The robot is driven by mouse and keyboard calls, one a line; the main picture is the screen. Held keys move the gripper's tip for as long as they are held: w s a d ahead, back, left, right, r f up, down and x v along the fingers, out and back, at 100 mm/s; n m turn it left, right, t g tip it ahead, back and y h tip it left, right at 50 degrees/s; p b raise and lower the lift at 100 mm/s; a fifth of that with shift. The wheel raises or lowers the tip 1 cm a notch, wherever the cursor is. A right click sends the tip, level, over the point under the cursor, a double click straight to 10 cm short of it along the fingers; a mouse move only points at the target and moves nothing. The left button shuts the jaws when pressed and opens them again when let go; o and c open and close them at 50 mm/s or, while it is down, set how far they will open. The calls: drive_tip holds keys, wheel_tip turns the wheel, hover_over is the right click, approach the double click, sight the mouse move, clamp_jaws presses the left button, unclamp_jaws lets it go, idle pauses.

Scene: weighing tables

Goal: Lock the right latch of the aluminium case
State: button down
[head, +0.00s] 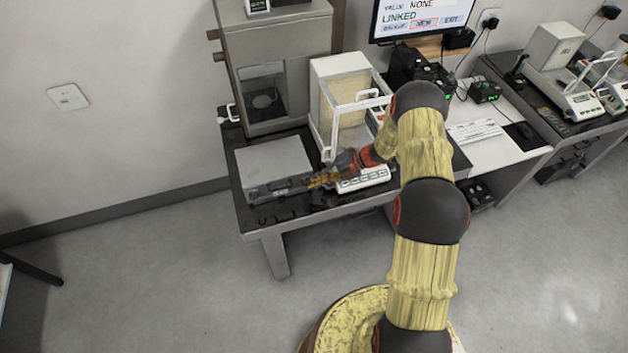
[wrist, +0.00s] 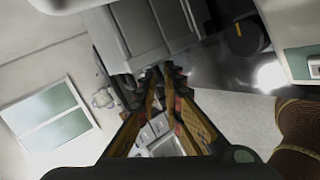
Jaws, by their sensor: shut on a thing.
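The aluminium case (head: 272,160) is a grey box with its lid down, at the left end of the dark table. My gripper (head: 314,182) reaches in from the right to the case's front right corner, where the right latch is. In the wrist view, my gripper's fingertips (wrist: 162,74) are close together against the edge of a grey box that appears to be the case (wrist: 150,28). They are shut on a small part there, apparently the right latch. The fingers hide the latch, so its position cannot be told.
A glass-sided balance (head: 345,85) stands just right of the case, with a white control panel (head: 364,180) in front, close under my gripper. A tall grey cabinet (head: 275,50) stands behind the case. The floor (head: 180,270) in front of the table is clear.

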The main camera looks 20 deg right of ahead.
drive_tip(key=c, duration=2)
unclamp_jaws()
drive_tip(key=shift+w+f, duration=0.1)
drive_tip(key=shift+f, duration=0.05)
drive_tip(key=shift+c, duration=0.2)
drive_tip(key=v, duration=1.2)
